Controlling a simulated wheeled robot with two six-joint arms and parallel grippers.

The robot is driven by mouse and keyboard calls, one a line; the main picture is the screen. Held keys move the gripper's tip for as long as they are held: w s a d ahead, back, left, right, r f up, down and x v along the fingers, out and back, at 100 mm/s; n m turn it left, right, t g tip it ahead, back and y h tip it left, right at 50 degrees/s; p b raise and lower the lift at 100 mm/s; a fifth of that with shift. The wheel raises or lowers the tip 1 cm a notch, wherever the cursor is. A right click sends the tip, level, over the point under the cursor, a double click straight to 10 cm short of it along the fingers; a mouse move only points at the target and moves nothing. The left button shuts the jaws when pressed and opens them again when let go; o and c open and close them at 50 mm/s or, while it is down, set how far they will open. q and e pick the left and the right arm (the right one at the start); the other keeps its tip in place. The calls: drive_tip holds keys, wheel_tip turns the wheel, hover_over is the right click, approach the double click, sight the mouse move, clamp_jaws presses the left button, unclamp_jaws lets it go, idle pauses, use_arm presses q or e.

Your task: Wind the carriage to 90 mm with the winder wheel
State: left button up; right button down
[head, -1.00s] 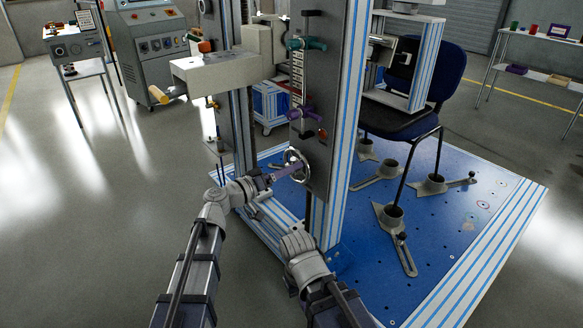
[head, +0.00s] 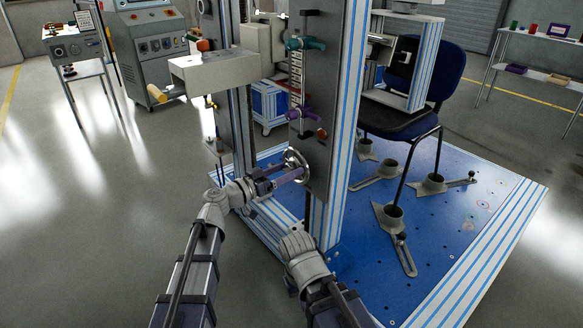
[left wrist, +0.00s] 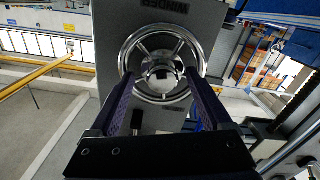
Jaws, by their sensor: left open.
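The winder wheel (head: 296,160), a shiny spoked handwheel, sits low on the grey column panel (head: 318,120). In the left wrist view the wheel (left wrist: 163,62) is face-on, below an upside-down WINDER label. My left gripper (head: 290,171) is at the wheel from the front left. Its two dark purple fingers (left wrist: 163,88) are spread apart, with the tips at the lower left and right of the rim; contact cannot be told. A pale scale strip (head: 296,70) runs up the panel, too small to read. Which part is the carriage is unclear. My right gripper is out of view.
A teal handle (head: 306,43) and a purple handle (head: 303,114) stick out above the wheel. A pale block (head: 210,68) juts left from the rig.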

use_arm(q)
drive_tip(key=shift+v, duration=1.75)
drive_tip(key=shift+f, duration=0.15)
drive_tip(key=n, duration=0.6)
drive_tip(key=shift+s, duration=0.1)
drive_tip(key=shift+a+n, duration=0.1)
drive_tip(key=shift+n, duration=1.2)
drive_tip(key=n, duration=0.4)
drive_tip(key=shift+r+n, duration=0.25)
drive_tip(key=shift+n, duration=0.05)
drive_tip(key=n, duration=0.3)
drive_tip(key=shift+n, duration=0.4)
